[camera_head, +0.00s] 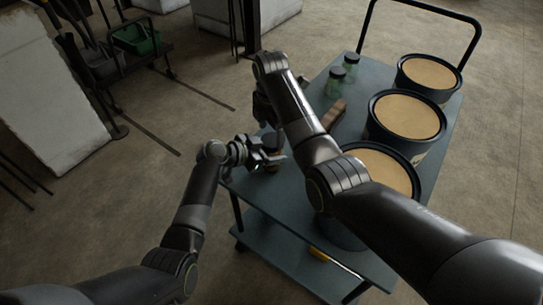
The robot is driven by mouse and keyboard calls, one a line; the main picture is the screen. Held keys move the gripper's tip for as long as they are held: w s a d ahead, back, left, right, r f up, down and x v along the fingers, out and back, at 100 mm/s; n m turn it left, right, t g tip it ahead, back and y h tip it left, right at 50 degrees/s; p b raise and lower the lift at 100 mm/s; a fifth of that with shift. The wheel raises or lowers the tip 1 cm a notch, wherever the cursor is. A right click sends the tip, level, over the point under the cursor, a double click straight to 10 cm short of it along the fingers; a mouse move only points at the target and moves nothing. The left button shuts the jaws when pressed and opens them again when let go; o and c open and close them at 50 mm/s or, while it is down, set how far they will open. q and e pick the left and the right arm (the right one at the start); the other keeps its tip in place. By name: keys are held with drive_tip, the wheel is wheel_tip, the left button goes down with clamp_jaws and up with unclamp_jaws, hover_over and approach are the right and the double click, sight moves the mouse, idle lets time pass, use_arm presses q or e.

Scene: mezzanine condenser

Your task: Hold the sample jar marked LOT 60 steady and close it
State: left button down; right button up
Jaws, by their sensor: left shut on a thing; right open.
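My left gripper (268,157) is at the left edge of the blue-grey cart top (300,205). No LOT 60 marking can be read. My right arm reaches across the cart from the right, and my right gripper (264,108) hangs just above and behind the held jar. It is open, though its fingers are dark and partly hidden by the arm. I cannot tell where the jar's lid is.
Two greenish jars with dark lids (337,79) (351,62) stand farther back on the cart. A brown block (334,115) lies nearer. Large dark tubs with tan tops (406,115) (429,73) (382,170) line the right side. A lower shelf (290,240) shows below.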

drive_tip(key=shift+f, duration=1.35)
drive_tip(key=shift+c, duration=0.3)
drive_tip(key=c, duration=1)
drive_tip(key=shift+o, duration=0.2)
drive_tip(key=m, duration=0.6)
drive_tip(key=shift+m, duration=0.4)
drive_tip(key=o, duration=1.1)
drive_tip(key=shift+c, duration=0.2)
